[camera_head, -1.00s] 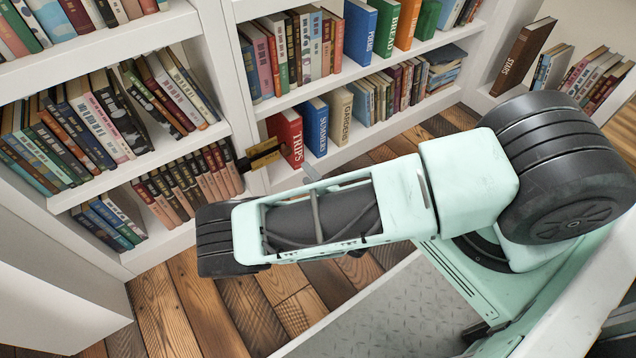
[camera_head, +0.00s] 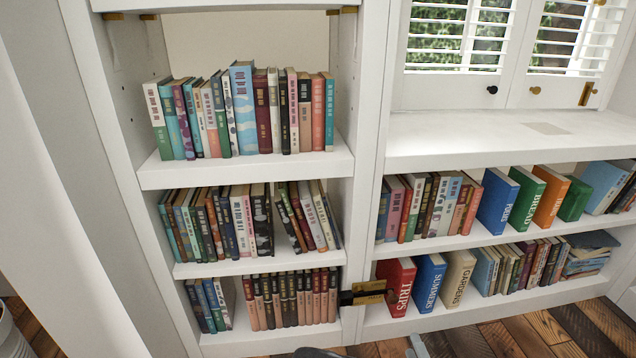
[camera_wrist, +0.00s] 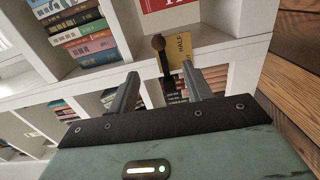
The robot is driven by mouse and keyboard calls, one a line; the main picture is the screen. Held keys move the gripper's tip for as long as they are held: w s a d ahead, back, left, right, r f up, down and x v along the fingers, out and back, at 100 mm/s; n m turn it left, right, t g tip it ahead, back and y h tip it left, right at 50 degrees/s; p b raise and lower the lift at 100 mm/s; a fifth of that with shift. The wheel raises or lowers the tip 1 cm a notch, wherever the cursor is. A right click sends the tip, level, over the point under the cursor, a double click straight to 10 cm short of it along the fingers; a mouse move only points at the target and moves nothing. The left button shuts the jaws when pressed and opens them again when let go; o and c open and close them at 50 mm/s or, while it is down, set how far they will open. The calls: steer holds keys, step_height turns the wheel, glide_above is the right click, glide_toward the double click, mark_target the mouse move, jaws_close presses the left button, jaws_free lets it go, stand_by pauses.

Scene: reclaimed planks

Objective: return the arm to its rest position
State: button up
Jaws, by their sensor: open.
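My gripper (camera_wrist: 163,80) shows in the wrist view with its two grey fingers spread apart and nothing between them. It points toward the white bookcase. Beyond the fingers, a yellow card marked "HALF" (camera_wrist: 182,52) and a dark rod with a round brown end (camera_wrist: 159,48) are in view, apart from the gripper as far as I can tell. In the head view my gripper is not identifiable. Only small dark and grey pieces show at the bottom edge, probably part of my arm.
The white bookcase (camera_head: 355,150) fills the head view, its shelves full of books. A red "TRIPS" book (camera_head: 396,286) stands low, beside a black and gold piece (camera_head: 363,292) on the divider. Wooden floor (camera_head: 510,338) shows at the lower right. A shuttered window is above.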

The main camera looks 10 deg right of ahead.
steer(key=w+a+r+m+g+h, duration=0.1)
steer(key=a+r+m+g+h, duration=0.1)
steer(key=a+m+g, duration=0.85)
steer(key=s+a+r+m+g+y, duration=0.2)
steer(key=s+a+r+g+y, duration=0.2)
steer(key=a+r, duration=0.9)
steer(key=s+d+r+n+g, duration=0.1)
steer(key=s+d+r, duration=0.2)
steer(key=s+r, duration=0.3)
steer(key=s+d+r+n+g+h, duration=0.1)
steer(key=s+d+r, duration=0.25)
steer(key=r, duration=0.45)
steer(key=s+d+r+n+g, duration=0.1)
steer(key=s+d+r, duration=0.2)
steer(key=s+r, duration=0.3)
step_height(320, 180, up, 37)
steer(key=w+p, duration=0.1)
steer(key=p, duration=3.6)
steer(key=shift+a+r, duration=0.15)
steer(key=shift+a, duration=0.05)
steer(key=shift+m, duration=0.25)
